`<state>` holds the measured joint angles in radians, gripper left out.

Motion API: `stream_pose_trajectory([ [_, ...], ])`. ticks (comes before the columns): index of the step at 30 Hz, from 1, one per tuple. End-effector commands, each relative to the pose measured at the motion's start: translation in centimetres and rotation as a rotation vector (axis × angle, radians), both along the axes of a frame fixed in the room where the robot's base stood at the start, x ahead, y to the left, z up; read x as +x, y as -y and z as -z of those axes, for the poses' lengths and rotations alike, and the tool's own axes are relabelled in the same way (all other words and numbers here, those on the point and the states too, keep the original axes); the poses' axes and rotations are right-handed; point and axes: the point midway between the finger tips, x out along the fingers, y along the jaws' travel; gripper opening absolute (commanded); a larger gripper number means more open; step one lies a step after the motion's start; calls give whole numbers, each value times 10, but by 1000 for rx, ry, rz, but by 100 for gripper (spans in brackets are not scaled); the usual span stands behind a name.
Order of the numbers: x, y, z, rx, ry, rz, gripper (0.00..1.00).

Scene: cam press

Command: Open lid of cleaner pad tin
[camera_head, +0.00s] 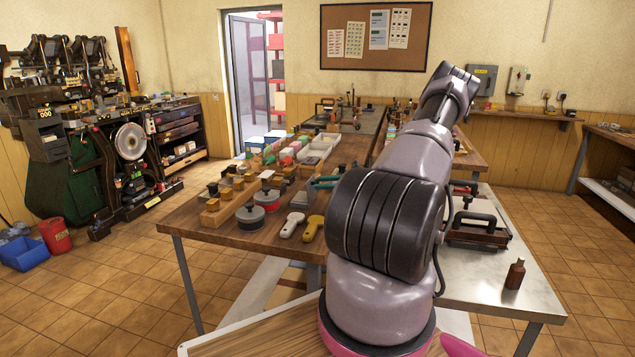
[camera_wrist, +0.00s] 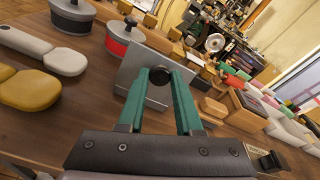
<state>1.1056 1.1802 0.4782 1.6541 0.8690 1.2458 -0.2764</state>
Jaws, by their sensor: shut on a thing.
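A grey metal tin (camera_wrist: 127,78) with a flat square top and a round black knob (camera_wrist: 160,76) is in the middle of the wrist view. It also shows beside my gripper in the head view (camera_head: 299,200). My gripper (camera_wrist: 164,74) has green fingers, one on each side of the knob, and is shut on it. The green fingers also show in the head view (camera_head: 324,183), mostly behind my arm. The tin's lower part is largely hidden, so I cannot tell whether the lid is apart from the body.
A red-banded round tin (camera_head: 267,199) and a grey round tin (camera_head: 250,216) stand close left. A white-handled tool (camera_head: 291,224) and a yellow one (camera_head: 313,228) lie in front. Wooden blocks and trays (camera_head: 318,149) crowd the wooden table behind. A brown bottle (camera_head: 515,274) stands right.

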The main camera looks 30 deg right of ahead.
Motion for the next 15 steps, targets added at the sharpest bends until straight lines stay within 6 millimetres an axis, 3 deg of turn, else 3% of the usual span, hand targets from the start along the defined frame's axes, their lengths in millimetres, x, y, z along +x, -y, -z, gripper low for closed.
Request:
stream_pose_trajectory([
  [15,-12,13,18,251,252,2,0],
])
